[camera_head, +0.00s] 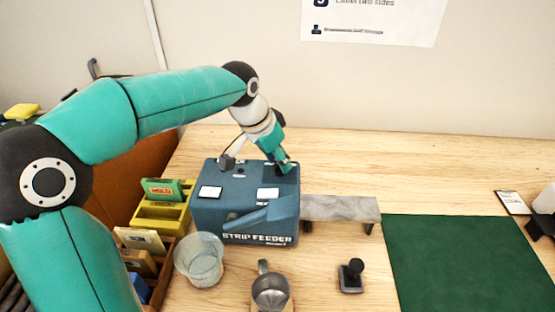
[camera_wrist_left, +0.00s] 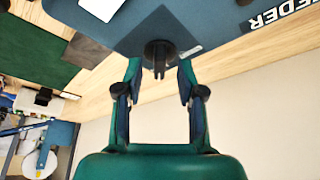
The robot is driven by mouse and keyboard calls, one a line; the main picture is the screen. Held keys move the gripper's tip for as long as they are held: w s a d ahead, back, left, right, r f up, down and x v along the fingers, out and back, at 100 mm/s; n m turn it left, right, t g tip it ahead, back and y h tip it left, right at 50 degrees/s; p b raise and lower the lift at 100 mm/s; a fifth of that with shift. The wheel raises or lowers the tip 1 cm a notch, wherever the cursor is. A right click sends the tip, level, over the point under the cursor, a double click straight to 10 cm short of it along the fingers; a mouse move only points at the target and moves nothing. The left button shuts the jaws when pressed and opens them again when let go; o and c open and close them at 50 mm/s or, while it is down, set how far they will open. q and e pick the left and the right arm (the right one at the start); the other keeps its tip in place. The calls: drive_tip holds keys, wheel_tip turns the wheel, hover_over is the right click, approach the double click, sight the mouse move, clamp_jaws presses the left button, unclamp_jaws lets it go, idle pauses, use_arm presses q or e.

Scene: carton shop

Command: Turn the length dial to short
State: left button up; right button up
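The blue strip feeder (camera_head: 245,220) stands on the wooden table, with its name on the front. It also shows upside down in the left wrist view (camera_wrist_left: 115,35). A dark round dial (camera_wrist_left: 160,50) sits on a dark square patch of the feeder, with a small pale mark beside it. My left gripper (camera_head: 284,166) is at the feeder's top, far right side. In the left wrist view its two fingers (camera_wrist_left: 160,75) are spread, one on each side of the dial, with visible gaps. The dial's labels are not readable. My right gripper is not in view.
A grey strip shelf (camera_head: 340,208) adjoins the feeder's right side. A clear cup (camera_head: 199,260), a metal jug (camera_head: 271,290) and a black stamp (camera_head: 351,275) stand in front. A green mat (camera_head: 465,260) lies right. A yellow holder (camera_head: 160,217) stands left.

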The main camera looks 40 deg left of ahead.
use_arm(q)
drive_tip(key=shift+w+f, duration=0.15)
drive_tip(key=shift+f, duration=0.4)
